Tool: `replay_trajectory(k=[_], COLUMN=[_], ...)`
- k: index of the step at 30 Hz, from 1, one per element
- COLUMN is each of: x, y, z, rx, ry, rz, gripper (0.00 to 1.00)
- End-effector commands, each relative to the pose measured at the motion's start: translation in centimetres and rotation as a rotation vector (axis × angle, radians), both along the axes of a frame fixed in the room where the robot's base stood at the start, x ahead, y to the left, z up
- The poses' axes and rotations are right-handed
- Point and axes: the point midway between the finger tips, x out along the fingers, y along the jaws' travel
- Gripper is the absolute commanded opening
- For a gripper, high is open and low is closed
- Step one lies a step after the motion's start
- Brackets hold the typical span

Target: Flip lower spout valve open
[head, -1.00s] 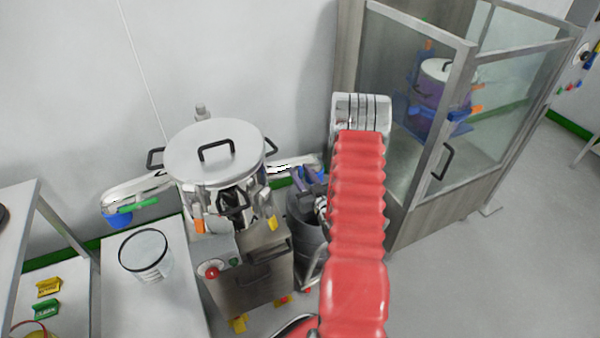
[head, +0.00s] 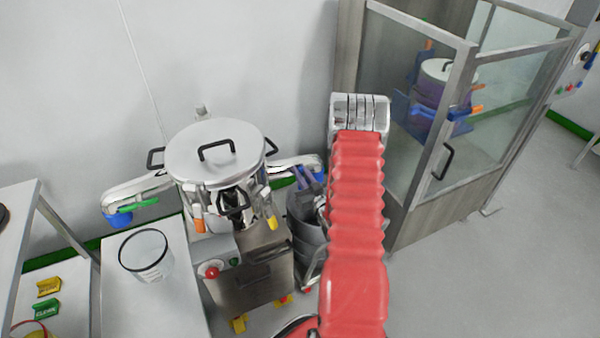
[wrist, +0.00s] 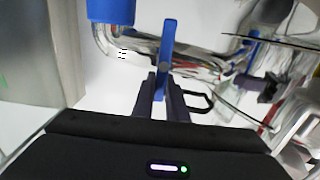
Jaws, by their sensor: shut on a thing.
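A steel vessel (head: 215,160) with a lid stands on a wheeled cabinet, with one spout (head: 140,190) to the left and another spout (head: 295,164) to the right. The left spout carries a green lever (head: 138,205) and a blue end. In the wrist view, my gripper (wrist: 163,92) is shut on a blue lever (wrist: 168,42), which stands upright in front of a shiny spout pipe (wrist: 195,62) with a blue end (wrist: 110,10). In the head view, my gripper (head: 303,177) is at the right spout, and the lever there is mostly hidden.
A glass-walled booth (head: 440,190) on the right holds a purple drum in a blue frame. A clear container (head: 147,256) stands on the bench at left. Yellow and green signs (head: 47,288) sit on the left shelf. Open floor lies to the right.

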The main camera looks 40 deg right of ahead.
Motion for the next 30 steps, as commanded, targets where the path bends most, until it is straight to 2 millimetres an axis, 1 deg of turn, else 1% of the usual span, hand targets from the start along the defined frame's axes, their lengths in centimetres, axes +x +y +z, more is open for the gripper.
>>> replay_trajectory(k=[5,12,21,22,27,30], x=[0.01,0.11,0.12,0.12,0.13,0.14], y=[0.12,0.44,0.49,0.49,0.48,0.48], z=[-0.02,-0.04,-0.05,-0.05,-0.05,-0.04], rx=[-0.025,-0.117,-0.127,-0.127,-0.127,-0.127], ry=[0.007,0.035,0.037,0.037,0.037,0.037], rz=[0.0,0.0,0.001,0.001,0.001,0.001], gripper=[0.0,0.0,0.0,0.14,0.26,0.31])
